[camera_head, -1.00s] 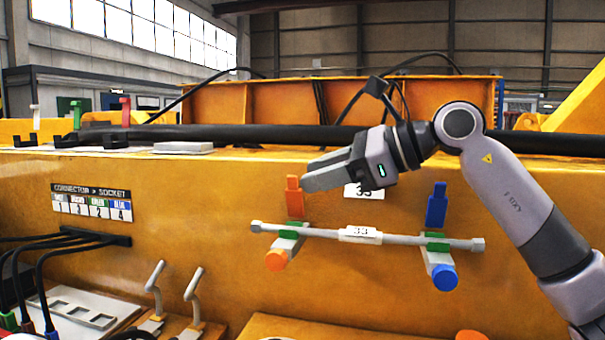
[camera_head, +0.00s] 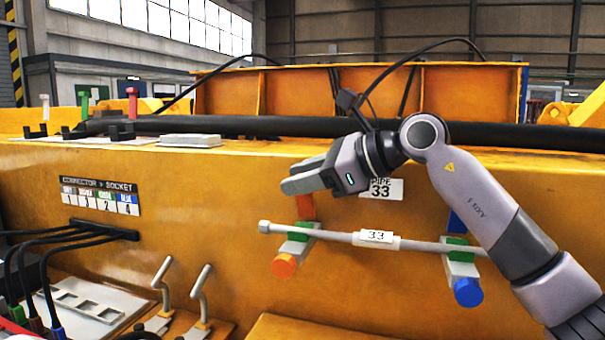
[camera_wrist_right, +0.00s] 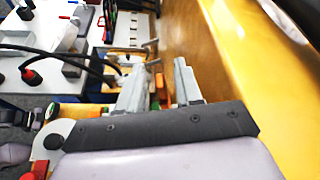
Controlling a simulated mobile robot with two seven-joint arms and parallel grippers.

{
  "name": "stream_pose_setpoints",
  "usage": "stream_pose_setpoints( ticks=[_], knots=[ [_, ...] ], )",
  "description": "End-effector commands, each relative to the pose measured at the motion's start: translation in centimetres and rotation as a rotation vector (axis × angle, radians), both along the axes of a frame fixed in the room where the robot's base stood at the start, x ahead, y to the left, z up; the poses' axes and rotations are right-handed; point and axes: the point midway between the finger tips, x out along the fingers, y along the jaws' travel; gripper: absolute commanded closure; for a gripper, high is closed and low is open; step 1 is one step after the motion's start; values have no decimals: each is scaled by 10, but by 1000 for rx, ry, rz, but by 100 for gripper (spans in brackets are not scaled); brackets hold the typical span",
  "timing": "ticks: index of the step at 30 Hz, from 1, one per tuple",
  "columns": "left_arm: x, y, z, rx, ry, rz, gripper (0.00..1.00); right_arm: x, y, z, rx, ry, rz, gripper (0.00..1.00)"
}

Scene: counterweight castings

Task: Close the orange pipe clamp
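The orange pipe clamp (camera_head: 285,265) is on the yellow wall, with an orange round end, a green pad and an upright orange lever (camera_head: 305,207). A grey pipe (camera_head: 340,236) labelled 33 lies across it and the blue clamp (camera_head: 467,290). My right gripper (camera_head: 290,180) is at the top of the orange lever and hides its upper end. In the right wrist view its fingers (camera_wrist_right: 158,88) are spread apart, with an orange piece showing in the gap. I cannot tell whether they touch the lever.
My right forearm partly covers the blue clamp's lever (camera_head: 455,222). Two metal toggle handles (camera_head: 200,290) stand at lower left, near black cables (camera_head: 50,260) and a socket panel (camera_head: 85,305). A black hose (camera_head: 260,127) runs along the top ledge.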

Motion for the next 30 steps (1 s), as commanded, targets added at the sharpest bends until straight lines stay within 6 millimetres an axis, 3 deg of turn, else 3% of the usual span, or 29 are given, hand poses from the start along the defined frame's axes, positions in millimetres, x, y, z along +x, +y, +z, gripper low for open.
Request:
stream_pose_setpoints(
  ticks=[7,10,20,30],
  knots=[
    [0,0,0,1,1,-1,57,0,1,-1,0,0,0,69],
    [0,0,0,0,1,0,57,0,1,-1,0,0,0,100],
    [0,0,-4,1,1,-1,57,-1,1,-2,-7,-16,0,100],
    [0,0,-36,-3,7,1,57,-13,5,-11,-75,-184,-1,100]
  ],
)
